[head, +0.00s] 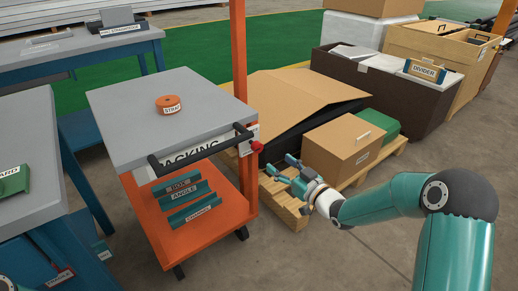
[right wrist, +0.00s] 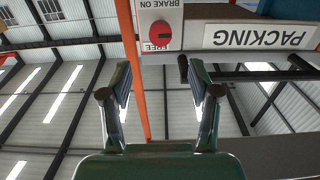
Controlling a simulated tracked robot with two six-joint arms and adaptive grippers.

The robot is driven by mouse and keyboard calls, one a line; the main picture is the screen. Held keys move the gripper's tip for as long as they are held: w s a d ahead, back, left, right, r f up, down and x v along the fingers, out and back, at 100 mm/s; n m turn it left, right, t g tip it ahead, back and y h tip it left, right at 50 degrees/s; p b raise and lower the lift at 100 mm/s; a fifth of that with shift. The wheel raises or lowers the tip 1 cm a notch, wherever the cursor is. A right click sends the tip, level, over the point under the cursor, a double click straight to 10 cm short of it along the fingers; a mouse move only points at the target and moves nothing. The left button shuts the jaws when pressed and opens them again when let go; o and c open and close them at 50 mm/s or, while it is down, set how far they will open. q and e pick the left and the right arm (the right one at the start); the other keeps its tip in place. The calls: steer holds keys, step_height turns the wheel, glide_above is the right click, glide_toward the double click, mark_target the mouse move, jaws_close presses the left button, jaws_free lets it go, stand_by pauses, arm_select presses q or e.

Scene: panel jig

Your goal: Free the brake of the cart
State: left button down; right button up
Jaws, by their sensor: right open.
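The cart (head: 165,125) has a grey top, an orange frame and a black push handle (head: 200,148). A red brake knob (head: 257,146) sits at the right end of the handle side. In the right wrist view the red knob (right wrist: 162,35) is on a white plate (right wrist: 158,12) reading BRAKE ON and FREE, upside down. I cannot tell which word the knob points to. My right gripper (head: 281,167) is open and empty, to the right of and below the knob, apart from it. In the right wrist view its fingers (right wrist: 160,72) are spread, with the knob ahead between them. My left gripper is not visible.
An orange roll marked STRAP (head: 168,104) lies on the cart top. Labelled channel pieces (head: 187,200) lie on its lower shelf. An orange post (head: 239,60) rises beside the knob. A pallet with a cardboard box (head: 340,150) stands to the right. The grey floor in front is clear.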

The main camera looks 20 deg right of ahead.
mark_target(259, 148)
steer(key=b+x, duration=0.1)
steer(key=x, duration=1)
steer(key=shift+w+a+f, duration=0.1)
steer(key=shift+w+a, duration=0.05)
steer(key=shift+w, duration=0.25)
